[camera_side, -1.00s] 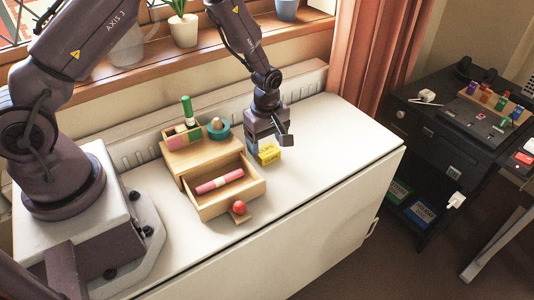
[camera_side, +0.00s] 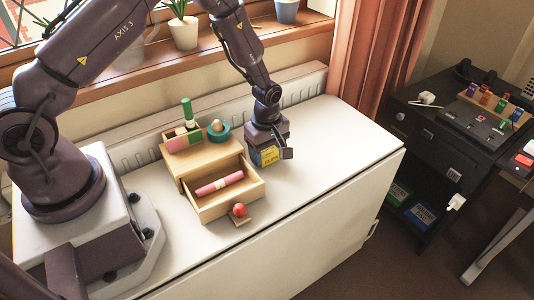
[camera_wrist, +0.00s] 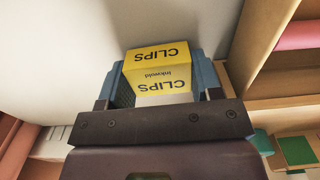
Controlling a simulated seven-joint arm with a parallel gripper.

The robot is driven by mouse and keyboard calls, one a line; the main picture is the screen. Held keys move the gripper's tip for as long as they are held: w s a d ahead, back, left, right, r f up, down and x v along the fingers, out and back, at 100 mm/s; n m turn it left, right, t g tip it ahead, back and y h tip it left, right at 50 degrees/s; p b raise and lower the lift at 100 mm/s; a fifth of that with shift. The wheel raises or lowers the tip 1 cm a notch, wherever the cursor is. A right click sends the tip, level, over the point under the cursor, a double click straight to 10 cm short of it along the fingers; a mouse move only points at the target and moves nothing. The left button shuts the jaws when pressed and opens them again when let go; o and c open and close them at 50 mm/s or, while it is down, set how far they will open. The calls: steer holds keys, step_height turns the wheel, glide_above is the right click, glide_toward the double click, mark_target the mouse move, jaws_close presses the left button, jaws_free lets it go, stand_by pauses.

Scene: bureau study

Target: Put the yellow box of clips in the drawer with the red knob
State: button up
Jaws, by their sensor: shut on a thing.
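The yellow box of clips (camera_side: 268,156) is between the fingers of my gripper (camera_side: 270,154), to the right of the open drawer. In the wrist view the box (camera_wrist: 160,72) shows its "CLIPS" print, with my gripper (camera_wrist: 163,82) shut on its two sides. I cannot tell whether the box still touches the white top. The wooden drawer (camera_side: 256,192) with the red knob (camera_side: 239,210) is pulled out. A pink roll with a pale band (camera_side: 218,184) lies inside it; the drawer also shows at the right of the wrist view (camera_wrist: 262,45).
The white top (camera_side: 335,135) is clear to the right. A dark side desk (camera_side: 440,145) stands further right.

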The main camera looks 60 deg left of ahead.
steer(key=r, duration=0.6)
steer(key=d+r, duration=0.1)
steer(key=r, duration=0.3)
steer(key=shift+r, duration=0.1)
steer(key=s+d+m, duration=0.2)
steer(key=s+m, duration=0.1)
steer(key=m, duration=2.1)
glide_toward(227, 190)
steer(key=w+d+r, duration=0.1)
steer(key=d+r, duration=0.1)
steer(key=f+m, duration=0.1)
steer(key=m, duration=0.3)
steer(key=s+f+m, duration=0.1)
steer(key=m, duration=0.3)
steer(key=s+f+m, duration=0.1)
steer(key=f+m, duration=0.1)
steer(key=m, duration=0.2)
steer(key=shift+w+f, duration=0.1)
steer(key=shift+f, duration=2.45)
steer(key=shift+f, duration=0.1)
steer(key=o, duration=1)
